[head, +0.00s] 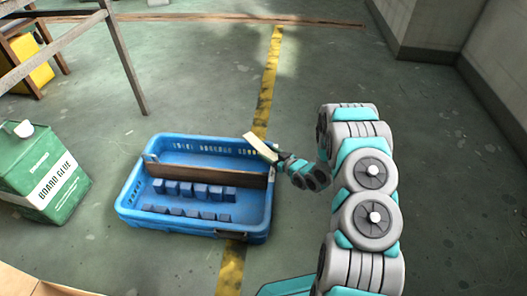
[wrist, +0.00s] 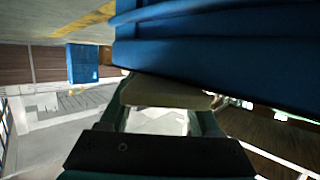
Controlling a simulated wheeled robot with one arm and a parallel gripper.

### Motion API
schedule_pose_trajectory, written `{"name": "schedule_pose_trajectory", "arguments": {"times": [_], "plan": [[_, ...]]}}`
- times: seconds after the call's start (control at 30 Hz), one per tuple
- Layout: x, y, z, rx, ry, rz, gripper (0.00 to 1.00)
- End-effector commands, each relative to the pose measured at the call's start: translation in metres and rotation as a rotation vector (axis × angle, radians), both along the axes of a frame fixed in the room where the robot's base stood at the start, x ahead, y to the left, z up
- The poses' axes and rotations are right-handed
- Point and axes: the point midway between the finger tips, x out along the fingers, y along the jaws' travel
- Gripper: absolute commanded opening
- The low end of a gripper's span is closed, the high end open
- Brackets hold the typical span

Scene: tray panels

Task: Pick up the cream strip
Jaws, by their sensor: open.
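The cream strip (head: 260,147) is a short pale bar, tilted, at the far right corner of the blue crate (head: 125,205). In the head view its lower right end meets the tips of my gripper (head: 281,158). In the wrist view a cream piece (wrist: 165,93) spans the space between the fingers of my gripper (wrist: 162,108), in front of a large blue surface. The jaws are open. Contact between fingers and strip cannot be told, and the fingertips are partly hidden.
The crate has a brown divider (head: 205,174) and several blue blocks (head: 195,190) inside. A green board glue can (head: 45,175) stands left of it. A metal-legged frame (head: 125,65) is at the back left. The floor at the back is mostly clear, with a yellow line (head: 268,80).

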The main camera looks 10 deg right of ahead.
Motion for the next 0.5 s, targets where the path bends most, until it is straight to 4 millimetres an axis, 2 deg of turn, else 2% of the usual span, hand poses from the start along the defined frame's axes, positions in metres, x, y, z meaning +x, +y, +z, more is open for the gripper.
{"name": "schedule_pose_trajectory", "arguments": {"times": [0.1, 0.33, 0.5], "plan": [[0.0123, 0.0063, -0.0033, 0.000, -0.004, 0.001, 0.64], [0.0138, 0.0066, -0.0033, -0.001, -0.003, 0.001, 0.64], [0.0136, 0.0067, -0.0035, -0.001, -0.003, 0.001, 0.45]]}}
